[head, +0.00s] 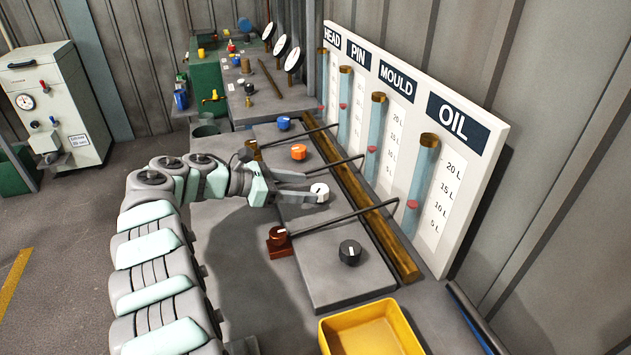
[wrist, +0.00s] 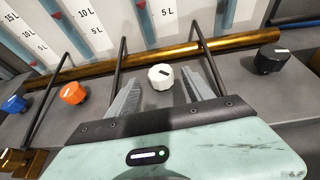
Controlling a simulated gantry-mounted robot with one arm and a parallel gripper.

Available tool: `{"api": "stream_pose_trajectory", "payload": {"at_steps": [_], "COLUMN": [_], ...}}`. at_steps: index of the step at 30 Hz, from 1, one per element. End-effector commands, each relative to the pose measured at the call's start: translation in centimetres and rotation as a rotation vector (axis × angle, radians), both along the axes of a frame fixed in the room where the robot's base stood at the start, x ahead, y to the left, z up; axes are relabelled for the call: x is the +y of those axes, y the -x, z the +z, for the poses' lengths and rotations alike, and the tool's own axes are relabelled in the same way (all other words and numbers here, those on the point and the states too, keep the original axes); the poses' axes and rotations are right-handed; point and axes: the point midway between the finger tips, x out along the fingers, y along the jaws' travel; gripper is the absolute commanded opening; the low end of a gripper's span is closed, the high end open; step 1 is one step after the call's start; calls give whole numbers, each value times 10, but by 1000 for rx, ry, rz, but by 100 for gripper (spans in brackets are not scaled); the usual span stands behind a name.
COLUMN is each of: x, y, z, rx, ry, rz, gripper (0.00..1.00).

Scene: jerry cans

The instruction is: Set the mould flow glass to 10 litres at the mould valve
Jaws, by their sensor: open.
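The MOULD flow glass (head: 375,135) is the third upright tube on the white board. Its red float (head: 372,149) also shows in the wrist view (wrist: 141,5), seemingly a little above the 5 L mark; the exact reading is unclear. The white knob (head: 319,192), in line with this glass, is the mould valve. It also shows in the wrist view (wrist: 160,77), a dark mark on its top. My gripper (head: 315,188) is open, its fingers (wrist: 161,80) on either side of the knob. In the wrist view, a gap shows between each fingertip and the knob.
A blue knob (head: 284,123) and an orange knob (head: 299,152) lie beyond the white one; a black knob (head: 350,252) is nearer. Thin dark rods cross the bench beside the knobs towards a brass pipe (head: 352,184). A yellow tray (head: 326,333) stands at the front.

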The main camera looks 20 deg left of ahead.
Motion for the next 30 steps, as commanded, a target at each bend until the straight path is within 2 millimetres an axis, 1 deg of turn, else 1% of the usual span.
{"api": "stream_pose_trajectory", "payload": {"at_steps": [1,3,6,9,13,30], "x": [10,18,28,33,36,36], "y": [7,16,25,31,34,34], "z": [8,12,17,20,21,21], "rx": [-1,0,0,-1,-2,-1], "ry": [-1,-1,-1,-2,-2,-1], "rz": [5,4,2,0,0,1], "gripper": [60,60,60,60,60,60]}}
